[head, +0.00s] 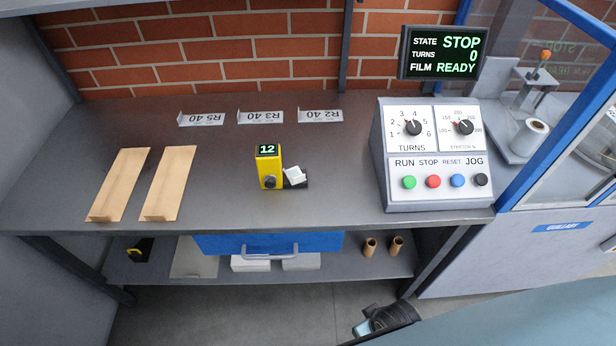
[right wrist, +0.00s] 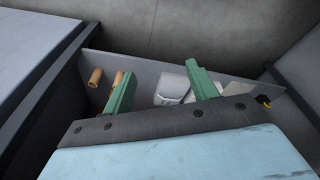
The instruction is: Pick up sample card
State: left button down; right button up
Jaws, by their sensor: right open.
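No object is plainly marked as the sample card. A small white piece (head: 295,175) lies tilted on a dark base beside a yellow counter (head: 268,168) showing 12. My right gripper (right wrist: 161,75) is open, its two green fingers spread with nothing held between them. In its wrist view it points towards the lower shelf. My left gripper is not in view.
Two brown cardboard strips (head: 119,185) lie at the bench's left. A control box (head: 435,165) with dials and coloured buttons stands at the right. Below, a blue drawer (head: 215,243) hangs above a shelf with white blocks (head: 300,262) and brown tubes (head: 397,246). The bench's front middle is clear.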

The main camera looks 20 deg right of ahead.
jog(key=w+r+t, duration=0.1)
jog(key=w+r, duration=0.2)
jog(key=r, duration=0.7)
jog(key=w+r+t, duration=0.1)
jog(key=w+r, duration=0.1)
jog(key=r, duration=0.7)
jog(key=t+y, duration=0.2)
jog(key=t, duration=0.7)
send_near(299, 180)
jog(key=shift+m, duration=0.3)
jog(key=b+x, duration=0.2)
jog(key=x, duration=0.5)
jog(key=shift+w+f, duration=0.15)
jog(key=shift+f, duration=0.05)
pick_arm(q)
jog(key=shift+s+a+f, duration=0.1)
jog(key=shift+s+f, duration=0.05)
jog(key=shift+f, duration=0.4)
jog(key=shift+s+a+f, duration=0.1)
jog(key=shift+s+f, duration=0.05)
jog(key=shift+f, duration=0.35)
pick_arm(e)
jog(key=c, duration=1.1)
jog(key=shift+r, duration=0.2)
